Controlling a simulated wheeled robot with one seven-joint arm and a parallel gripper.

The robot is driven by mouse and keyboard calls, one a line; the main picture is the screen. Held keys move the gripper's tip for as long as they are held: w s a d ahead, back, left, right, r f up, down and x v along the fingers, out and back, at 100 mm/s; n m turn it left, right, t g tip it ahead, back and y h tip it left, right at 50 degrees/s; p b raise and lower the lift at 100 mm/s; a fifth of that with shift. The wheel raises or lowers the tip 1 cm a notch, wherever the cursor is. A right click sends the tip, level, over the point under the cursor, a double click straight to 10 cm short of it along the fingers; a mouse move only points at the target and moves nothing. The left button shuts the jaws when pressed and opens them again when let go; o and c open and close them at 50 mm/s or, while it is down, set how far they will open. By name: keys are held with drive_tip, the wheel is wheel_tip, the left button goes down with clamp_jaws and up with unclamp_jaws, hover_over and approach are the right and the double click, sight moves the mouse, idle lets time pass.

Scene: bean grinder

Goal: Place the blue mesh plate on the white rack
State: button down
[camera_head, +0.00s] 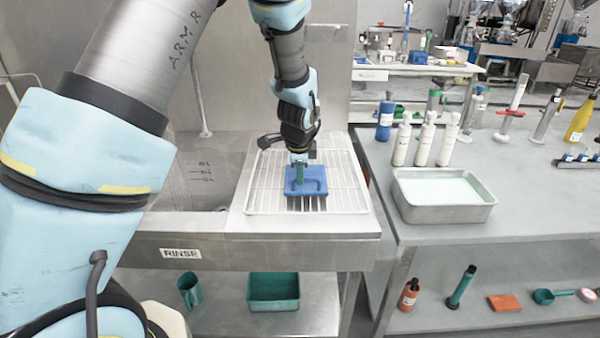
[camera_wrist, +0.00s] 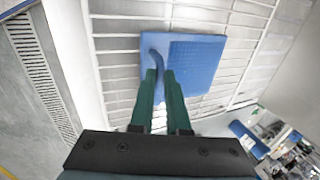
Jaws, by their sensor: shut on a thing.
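The blue mesh plate (camera_head: 315,181) is at the white rack (camera_head: 345,188), over its middle, and looks roughly flat. I cannot tell whether it touches the wires. My gripper (camera_head: 298,168) points down at the plate, with green fingers shut on its raised blue handle. In the wrist view the plate (camera_wrist: 203,65) shows its mesh part to the right, and the fingers of my gripper (camera_wrist: 160,85) meet at the handle on its left. The rack's wires (camera_wrist: 115,60) run behind and around the plate in that view.
A sink marked RINSE (camera_head: 200,185) is left of the rack. On the counter to the right stand a metal tray (camera_head: 445,205) of pale liquid and several white bottles (camera_head: 425,140). A green bin (camera_head: 273,290) and a green jug (camera_head: 189,290) sit on the shelf below.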

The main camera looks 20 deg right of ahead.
drive_tip(key=c, duration=0.9)
unclamp_jaws()
drive_tip(key=b+v, duration=0.2)
drive_tip(key=v, duration=1)
drive_tip(key=shift+b, duration=0.35)
drive_tip(key=w+a+f+n+g+y, duration=0.1)
drive_tip(key=w+a+f+n, duration=0.1)
drive_tip(key=a+n, duration=1.1)
drive_tip(key=s+a+f+n, duration=0.1)
drive_tip(key=s+a+n, duration=0.2)
drive_tip(key=a, duration=0.7)
drive_tip(key=s+a+f+n+g, duration=0.1)
drive_tip(key=s+a+n, duration=0.3)
drive_tip(key=a, duration=0.7)
drive_tip(key=shift+s+n+y, duration=0.15)
drive_tip(key=shift+n+y, duration=0.25)
drive_tip(key=shift+n, duration=0.6)
drive_tip(key=shift+a+f, duration=0.1)
drive_tip(key=shift+a, duration=0.05)
